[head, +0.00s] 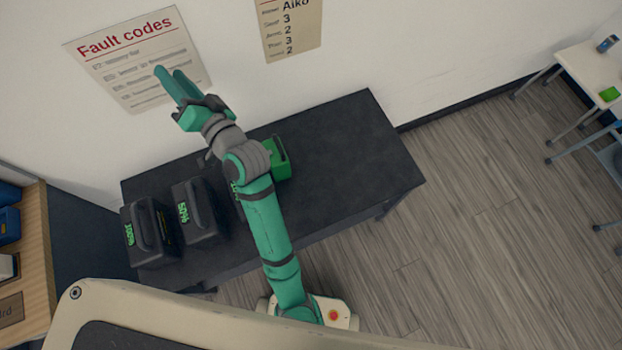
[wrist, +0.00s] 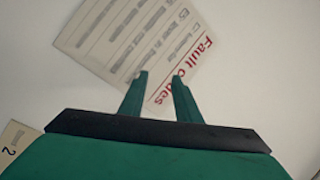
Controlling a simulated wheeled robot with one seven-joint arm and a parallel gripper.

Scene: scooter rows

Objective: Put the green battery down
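The green battery (head: 283,160) is on the black table (head: 345,150), towards the wall side. My arm crosses in front of its left part, so only part of it shows. My gripper (head: 169,72) is raised in front of the wall, to the left of the green battery and well apart from it. In the wrist view the two fingers of my gripper (wrist: 161,78) stand apart with nothing between them. The green battery does not show in the wrist view.
Black batteries marked 100% (head: 146,232) and 50% (head: 200,211) stand at the table's left; another seems partly hidden behind my arm. A fault codes poster (head: 138,58) hangs behind my gripper. The table's right half is clear.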

